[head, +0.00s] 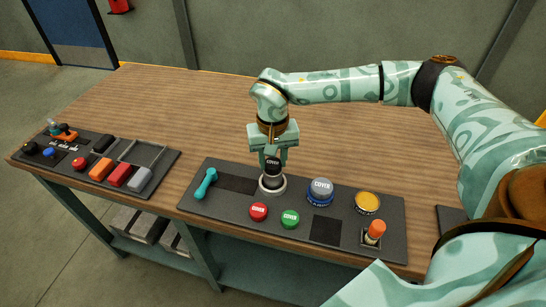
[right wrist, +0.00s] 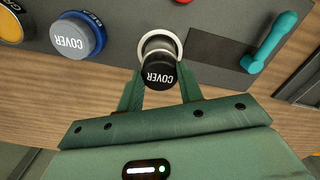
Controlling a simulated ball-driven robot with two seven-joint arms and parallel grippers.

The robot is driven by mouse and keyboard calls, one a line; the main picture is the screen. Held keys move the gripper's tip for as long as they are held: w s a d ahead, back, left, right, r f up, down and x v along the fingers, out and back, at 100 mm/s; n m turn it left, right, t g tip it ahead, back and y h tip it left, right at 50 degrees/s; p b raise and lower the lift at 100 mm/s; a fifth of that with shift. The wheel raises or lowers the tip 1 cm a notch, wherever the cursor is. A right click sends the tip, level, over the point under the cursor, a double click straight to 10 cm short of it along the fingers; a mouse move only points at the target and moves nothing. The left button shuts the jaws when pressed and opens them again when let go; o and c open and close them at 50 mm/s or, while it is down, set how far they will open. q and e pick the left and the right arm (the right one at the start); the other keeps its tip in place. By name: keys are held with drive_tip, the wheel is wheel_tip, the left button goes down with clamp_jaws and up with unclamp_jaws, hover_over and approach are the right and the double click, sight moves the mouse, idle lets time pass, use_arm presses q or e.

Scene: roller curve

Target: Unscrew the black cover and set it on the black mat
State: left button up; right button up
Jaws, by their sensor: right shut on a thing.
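The black cover (head: 272,164), with COVER in white letters, is above a white ring (head: 272,190) on the grey panel (head: 215,207). It also shows in the right wrist view (right wrist: 161,72), with part of the ring (right wrist: 160,40) behind it. My right gripper (head: 272,160) points down, shut on the cover with one finger on each side. I cannot tell whether the cover is seated or raised off its base. A black square mat (head: 326,230) lies bare at the panel's front, and a dark rectangular patch (head: 238,183) lies left of the ring. My left gripper is not in view.
Red (head: 258,211) and green (head: 290,218) covers stand in front of the ring. A grey-topped blue cover (head: 321,188), a yellow one (head: 367,202) and an orange knob (head: 375,230) stand to the right. A teal handle (head: 205,183) is left. The table behind is clear.

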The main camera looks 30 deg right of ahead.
drive_tip(key=n+p, duration=0.1)
drive_tip(key=n, duration=0.1)
drive_tip(key=n+p, duration=0.2)
drive_tip(key=n, duration=0.1)
drive_tip(key=shift+r, duration=0.4)
drive_tip(key=shift+f+n+p, duration=0.3)
drive_tip(key=shift+n+p, duration=0.05)
drive_tip(key=shift+n, duration=0.45)
drive_tip(key=o, duration=1.2)
drive_tip(key=shift+c, duration=0.5)
drive_tip(key=shift+c, duration=0.3)
